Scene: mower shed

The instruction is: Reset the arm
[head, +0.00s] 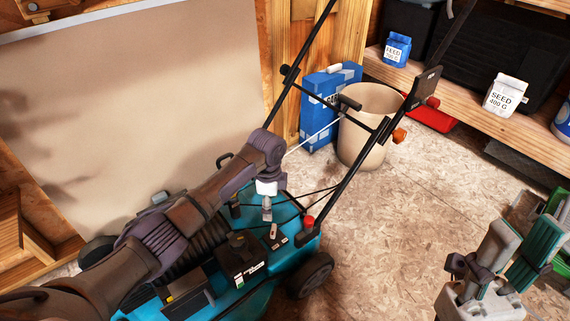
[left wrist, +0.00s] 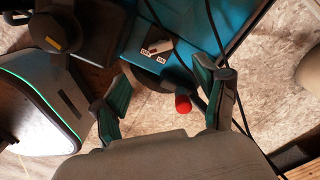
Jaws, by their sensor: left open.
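My left arm reaches in from the left over the teal mower (head: 205,300). My left gripper (head: 267,212) points down above the mower deck, small and seen edge-on. In the left wrist view its teal-padded fingers (left wrist: 165,90) are apart, with no object held between them. A red knob (left wrist: 183,103) shows beyond and between the fingers; it also shows in the head view (head: 309,221). A small switch panel (left wrist: 158,50) lies past the fingertips. My right gripper (head: 518,243) is at the lower right, fingers upward, spread apart and empty.
The mower's black handle (head: 345,180) rises close to the right of my left gripper. A beige bucket (head: 365,145) and a blue box (head: 318,110) stand behind it. A shelf (head: 460,100) holds seed bags (head: 505,95). The chipboard floor (head: 390,240) is mostly clear.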

